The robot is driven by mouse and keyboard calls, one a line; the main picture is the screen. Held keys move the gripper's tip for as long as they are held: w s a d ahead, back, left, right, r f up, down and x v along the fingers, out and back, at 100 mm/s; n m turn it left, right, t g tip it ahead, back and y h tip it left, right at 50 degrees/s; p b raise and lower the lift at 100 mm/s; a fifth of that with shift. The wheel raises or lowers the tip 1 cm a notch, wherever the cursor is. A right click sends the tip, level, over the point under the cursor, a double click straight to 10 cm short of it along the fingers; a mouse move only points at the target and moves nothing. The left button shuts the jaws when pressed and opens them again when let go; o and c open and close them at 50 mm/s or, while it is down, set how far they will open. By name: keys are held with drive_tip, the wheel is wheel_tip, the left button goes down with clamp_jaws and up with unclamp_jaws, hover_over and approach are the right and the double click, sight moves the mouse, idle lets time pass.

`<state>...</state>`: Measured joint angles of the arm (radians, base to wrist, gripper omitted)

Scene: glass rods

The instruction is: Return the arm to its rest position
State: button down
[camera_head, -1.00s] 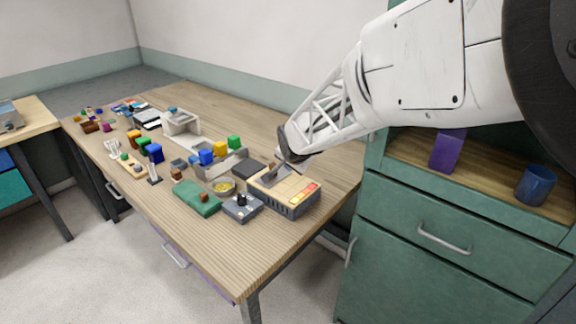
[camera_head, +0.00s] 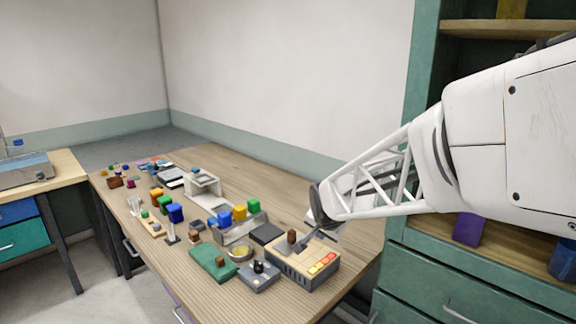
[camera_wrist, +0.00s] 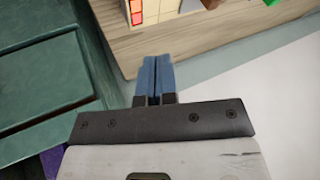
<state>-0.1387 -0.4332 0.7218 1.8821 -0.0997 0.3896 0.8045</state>
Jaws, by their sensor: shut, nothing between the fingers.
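My white arm reaches in from the right in the head view.
The wooden table (camera_head: 225,297) carries several small blocks, a green pad (camera_head: 210,264) and a grey knob box (camera_head: 258,279). A green cabinet (camera_head: 400,262) stands close on the right, under my arm; it also fills the left of the wrist view (camera_wrist: 40,70).

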drive_tip(key=s+d+r+n+g, duration=0.1)
drive_tip(key=s+d+r+n, duration=0.1)
drive_tip(key=s, duration=0.9)
drive_tip(key=s+d+r+n+g, duration=0.1)
drive_tip(key=s+d+r+n, duration=0.1)
drive_tip(key=s, duration=0.9)
drive_tip(key=s+d+r+n+g, duration=0.1)
drive_tip(key=s+d, duration=0.3)
drive_tip(key=s, duration=0.8)
drive_tip(key=shift+d+r+n+g, duration=0.3)
drive_tip(key=shift+r+n+g, duration=0.15)
drive_tip(key=shift+n, duration=0.25)
drive_tip(key=c, duration=1.8)
unclamp_jaws()
drive_tip(key=shift+h, duration=0.3)
